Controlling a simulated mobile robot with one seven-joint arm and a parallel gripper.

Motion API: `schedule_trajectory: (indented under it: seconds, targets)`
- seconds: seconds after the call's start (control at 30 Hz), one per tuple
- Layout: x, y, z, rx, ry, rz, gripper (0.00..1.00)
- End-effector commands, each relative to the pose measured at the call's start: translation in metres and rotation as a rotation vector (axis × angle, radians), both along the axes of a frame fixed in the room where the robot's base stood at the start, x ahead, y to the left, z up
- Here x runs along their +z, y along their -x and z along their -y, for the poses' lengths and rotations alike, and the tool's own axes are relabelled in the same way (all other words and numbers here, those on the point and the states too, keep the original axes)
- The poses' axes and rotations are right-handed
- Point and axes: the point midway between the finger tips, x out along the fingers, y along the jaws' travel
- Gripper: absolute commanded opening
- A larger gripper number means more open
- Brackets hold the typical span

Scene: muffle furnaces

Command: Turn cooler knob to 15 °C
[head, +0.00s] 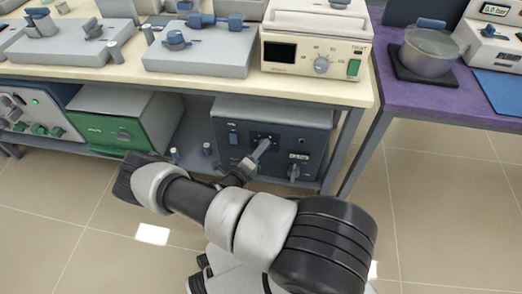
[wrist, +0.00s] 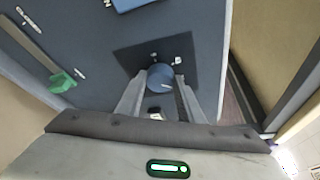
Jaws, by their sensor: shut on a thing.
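The cooler appears to be the dark blue-grey box (head: 305,122) on the low shelf under the bench. Its front has a dark square panel (wrist: 128,58) with a round blue-grey knob (wrist: 160,77), which has a pale line on its face. My gripper (head: 261,148) reaches the front panel from below. In the wrist view my gripper (wrist: 162,84) has one finger on each side of the knob and is shut on it. Small pale marks surround the knob, but they are too small to read. In the head view the fingers mostly hide the knob.
A second dark knob (head: 294,171) sits right of my gripper, below a small label or display (head: 298,157). A blue switch (head: 233,138) is to the left. A green-fronted box (head: 118,128) stands farther left. The table leg (head: 355,150) is close on the right.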

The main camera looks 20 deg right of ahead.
Motion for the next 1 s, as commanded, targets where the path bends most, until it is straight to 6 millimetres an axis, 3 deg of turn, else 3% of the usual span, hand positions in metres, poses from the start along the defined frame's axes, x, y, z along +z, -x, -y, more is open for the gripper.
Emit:
schedule_trajectory:
  seconds: [0.77,0.8,0.9,1.0]
  targets:
    - [-0.0025,0.0017,-0.0006,-0.001,0.082,-0.06,0.11]
    - [-0.0025,0.0017,-0.0006,-0.001,0.082,-0.06,0.39]
    - [-0.0022,0.0013,-0.0005,-0.001,0.082,-0.059,0.53]
    - [-0.0018,0.0009,-0.0004,0.0,0.083,-0.058,0.53]
